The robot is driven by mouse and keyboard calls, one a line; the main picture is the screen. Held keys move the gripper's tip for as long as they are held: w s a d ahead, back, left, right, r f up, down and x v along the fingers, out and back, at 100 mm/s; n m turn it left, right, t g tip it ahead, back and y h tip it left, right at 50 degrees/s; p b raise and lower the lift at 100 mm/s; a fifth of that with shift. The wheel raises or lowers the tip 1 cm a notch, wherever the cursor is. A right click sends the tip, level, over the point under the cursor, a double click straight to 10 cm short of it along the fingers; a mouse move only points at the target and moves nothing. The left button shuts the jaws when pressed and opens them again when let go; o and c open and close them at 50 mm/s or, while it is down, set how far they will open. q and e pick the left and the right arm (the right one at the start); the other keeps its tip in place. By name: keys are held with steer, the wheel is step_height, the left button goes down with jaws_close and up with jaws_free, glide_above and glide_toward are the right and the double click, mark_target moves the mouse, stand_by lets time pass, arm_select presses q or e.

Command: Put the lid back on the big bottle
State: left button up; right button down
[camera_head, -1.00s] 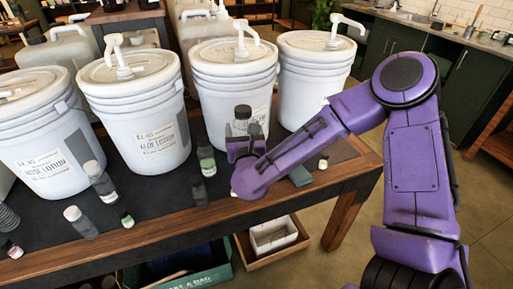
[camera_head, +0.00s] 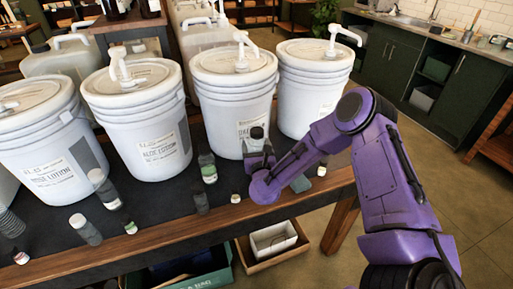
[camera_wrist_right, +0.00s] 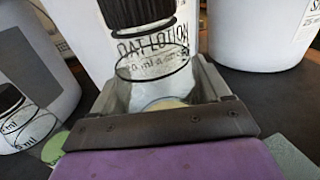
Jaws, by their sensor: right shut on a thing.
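My right gripper (camera_head: 258,151) is shut on a small clear bottle (camera_head: 256,145), held upright in front of the oat lotion bucket (camera_head: 236,107). A dark lid (camera_head: 257,133) shows on top of this bottle. In the right wrist view the fingers (camera_wrist_right: 165,88) enclose the clear body, with a yellowish patch low on it and a ribbed black lid (camera_wrist_right: 140,12) above. I cannot tell whether the bottle touches the table. My left gripper is not in view.
White pump buckets stand in a row behind, including the aloe lotion bucket (camera_head: 140,120) and the rightmost bucket (camera_head: 314,90).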

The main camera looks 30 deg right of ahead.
steer(key=shift+w+f, duration=0.1)
steer(key=shift+f, duration=0.45)
jaws_free()
steer(key=shift+f, duration=0.15)
steer(key=shift+r, duration=0.25)
steer(key=shift+s+a+f, duration=0.15)
steer(key=shift+s+a, duration=0.05)
steer(key=shift+s, duration=0.15)
steer(key=b+v, duration=0.2)
steer(key=v, duration=0.9)
steer(key=shift+s+b, duration=0.2)
steer(key=shift+b, duration=0.15)
